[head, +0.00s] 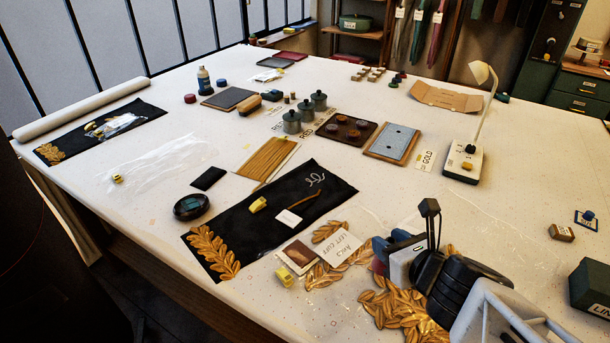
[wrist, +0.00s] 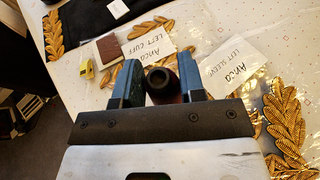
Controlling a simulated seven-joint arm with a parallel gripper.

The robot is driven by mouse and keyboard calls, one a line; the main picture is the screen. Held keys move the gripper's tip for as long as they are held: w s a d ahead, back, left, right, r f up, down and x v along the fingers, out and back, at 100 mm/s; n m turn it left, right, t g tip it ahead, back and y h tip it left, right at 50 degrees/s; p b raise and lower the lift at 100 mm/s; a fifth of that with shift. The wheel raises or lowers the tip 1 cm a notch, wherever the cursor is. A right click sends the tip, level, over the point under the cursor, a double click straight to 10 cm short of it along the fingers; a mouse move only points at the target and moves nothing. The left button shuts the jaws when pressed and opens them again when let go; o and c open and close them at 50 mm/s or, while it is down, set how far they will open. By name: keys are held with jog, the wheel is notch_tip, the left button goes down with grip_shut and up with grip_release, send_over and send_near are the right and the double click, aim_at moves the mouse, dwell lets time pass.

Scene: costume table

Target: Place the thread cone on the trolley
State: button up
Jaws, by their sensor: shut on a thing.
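My gripper (head: 386,246) is over the near right part of the table. In the wrist view its two blue fingers (wrist: 158,66) are shut on the thread cone (wrist: 162,88), a dark reddish-brown piece with a round dark opening at its top. Most of the cone is hidden by the fingers and the gripper's body. In the head view only a small dark red patch, probably the cone, shows below the fingers. I cannot tell for certain whether it touches the table. I cannot make out a trolley with certainty in either view.
Gold leaf trims (head: 405,308) and a LEFT CUFF card (head: 338,246) lie by my gripper. A black cloth (head: 275,222) lies to the left. A white lamp (head: 463,160) stands beyond. A dark green box (head: 591,287) sits at the right edge.

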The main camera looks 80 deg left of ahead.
jog(key=shift+a, duration=0.15)
jog(key=w+a, duration=0.2)
jog(key=a, duration=0.5)
jog(key=w+a+f, duration=0.1)
jog(key=w+a, duration=0.2)
jog(key=a, duration=0.4)
jog(key=shift+w+a+f, duration=0.25)
jog(key=shift+a, duration=0.15)
jog(key=shift+f, duration=1.7)
jog(key=shift+f, duration=0.1)
jog(key=o, duration=0.9)
jog(key=shift+o, duration=0.2)
jog(key=shift+d, duration=0.1)
